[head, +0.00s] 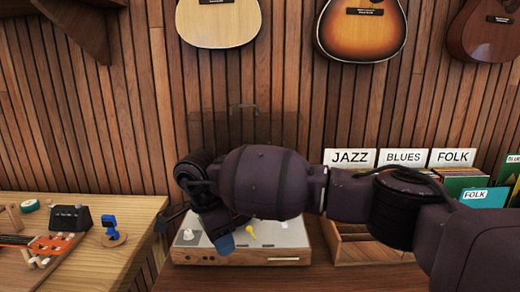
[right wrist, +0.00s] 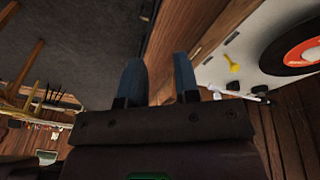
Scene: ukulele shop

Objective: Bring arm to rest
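My right arm (head: 390,200) reaches in from the right across the head view, in front of the wall. Its gripper (head: 222,238) is over the front left part of the turntable, with blue-grey fingertips partly showing. In the right wrist view the two fingers of the right gripper (right wrist: 158,80) stand apart with nothing between them, so it is open and empty. Whether it touches the turntable is not clear. My left gripper is in neither view.
The turntable (head: 285,256) has a wooden base; its record (right wrist: 302,48) shows in the right wrist view. A record bin (head: 375,252) stands right, behind my arm. A wooden bench (head: 130,208) at left holds a ukulele (head: 45,245). Guitars (head: 362,28) hang above.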

